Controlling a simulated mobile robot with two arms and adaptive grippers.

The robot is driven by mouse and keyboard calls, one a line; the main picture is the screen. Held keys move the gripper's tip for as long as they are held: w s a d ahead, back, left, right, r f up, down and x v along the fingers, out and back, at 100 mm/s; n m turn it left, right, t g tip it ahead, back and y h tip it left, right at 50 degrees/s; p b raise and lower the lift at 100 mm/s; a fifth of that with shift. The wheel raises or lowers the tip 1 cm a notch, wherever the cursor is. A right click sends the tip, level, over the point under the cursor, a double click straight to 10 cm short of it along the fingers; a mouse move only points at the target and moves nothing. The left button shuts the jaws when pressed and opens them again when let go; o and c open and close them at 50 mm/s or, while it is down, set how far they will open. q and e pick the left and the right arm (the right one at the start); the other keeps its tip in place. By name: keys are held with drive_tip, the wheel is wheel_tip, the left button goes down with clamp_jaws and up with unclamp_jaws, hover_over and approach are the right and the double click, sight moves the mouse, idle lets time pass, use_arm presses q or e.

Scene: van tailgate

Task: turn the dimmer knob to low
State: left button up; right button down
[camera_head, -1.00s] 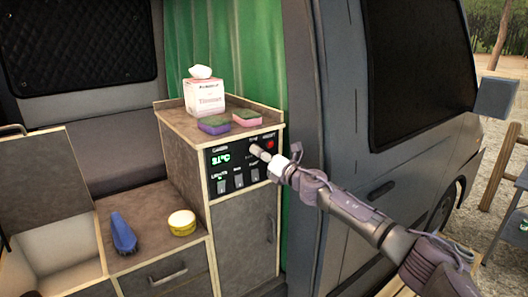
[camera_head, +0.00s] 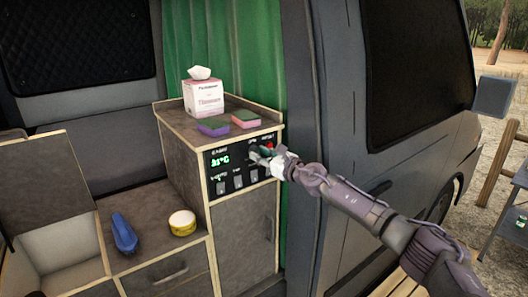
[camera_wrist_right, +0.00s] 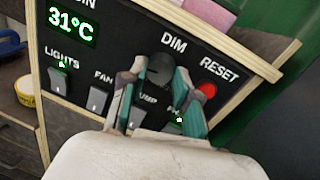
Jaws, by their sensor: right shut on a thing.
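The black control panel (camera_head: 241,167) is on the front of the cabinet's upper part. In the right wrist view the round dark dimmer knob (camera_wrist_right: 160,70) sits under the label "DIM", between the fingertips of my right gripper (camera_wrist_right: 158,82). In the head view my right gripper (camera_head: 261,155) is at the panel's upper right, shut on the knob and largely covering it. The knob's pointer setting cannot be made out. My left gripper is not in view.
A red RESET button (camera_wrist_right: 207,91) is close right of the knob. Switches for lights (camera_wrist_right: 60,81) and fan (camera_wrist_right: 97,100) are below left. Sponges (camera_head: 214,127) and a tissue box (camera_head: 203,96) stand on the cabinet top. The van's door pillar (camera_head: 308,150) is close right.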

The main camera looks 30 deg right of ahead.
drive_tip(key=shift+r+n, duration=0.55)
drive_tip(key=shift+n, duration=0.15)
drive_tip(key=c, duration=1.3)
unclamp_jaws()
drive_tip(key=o, duration=0.5)
drive_tip(key=shift+a, duration=0.25)
drive_tip(key=shift+f, duration=0.15)
